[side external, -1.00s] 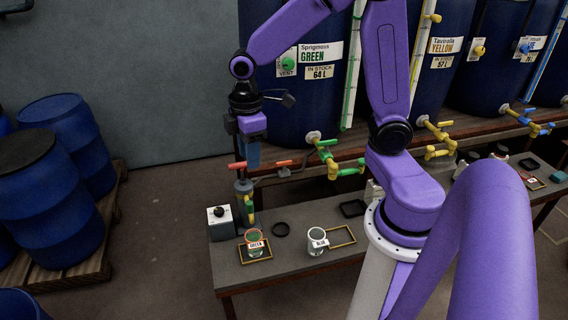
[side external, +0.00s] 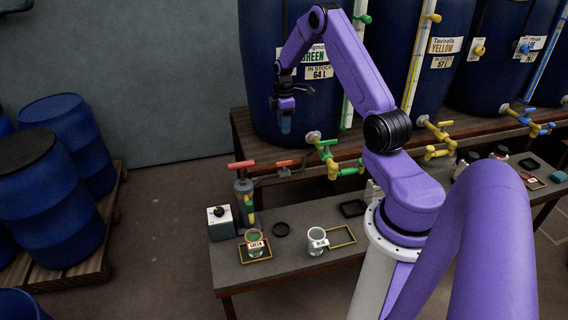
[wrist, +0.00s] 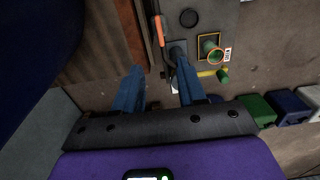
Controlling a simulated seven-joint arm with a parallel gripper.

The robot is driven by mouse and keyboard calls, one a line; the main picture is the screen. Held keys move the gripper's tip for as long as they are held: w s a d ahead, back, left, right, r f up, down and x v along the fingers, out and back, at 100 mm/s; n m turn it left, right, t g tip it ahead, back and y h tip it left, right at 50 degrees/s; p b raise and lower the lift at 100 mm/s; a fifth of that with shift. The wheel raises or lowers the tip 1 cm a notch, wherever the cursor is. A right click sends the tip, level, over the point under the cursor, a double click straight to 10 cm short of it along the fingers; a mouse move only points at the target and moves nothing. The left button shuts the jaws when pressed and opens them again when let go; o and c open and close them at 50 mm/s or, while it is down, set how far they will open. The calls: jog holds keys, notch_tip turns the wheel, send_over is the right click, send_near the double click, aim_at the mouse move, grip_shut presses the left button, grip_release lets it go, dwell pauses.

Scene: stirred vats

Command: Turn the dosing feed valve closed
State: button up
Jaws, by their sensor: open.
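My gripper (side external: 285,124) is open and empty, its blue fingers pointing down. It hangs above the dosing unit and its pipe, apart from both, in front of the green-labelled vat. A small orange-red lever (side external: 284,163), which looks like the feed valve handle, lies on the pipe from the vat to the dosing cylinder (side external: 243,190). A larger red T-handle (side external: 242,165) tops the cylinder. In the wrist view, my open fingers (wrist: 158,92) have nothing between them. An orange bar (wrist: 158,30) shows beyond them; I cannot tell which handle it is.
Green taps (side external: 325,150) stick out from the vat (side external: 262,90) to the right. A grey box with a black knob (side external: 220,222), a GREEN cup (side external: 255,244) and a BLUE cup (side external: 317,241) stand on the bench (side external: 285,262). Air around my gripper is free on the left.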

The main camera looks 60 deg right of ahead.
aim_at(284, 162)
notch_tip(284, 162, down, 17)
jog(key=shift+f, duration=0.2)
dwell(0.5)
grip_shut()
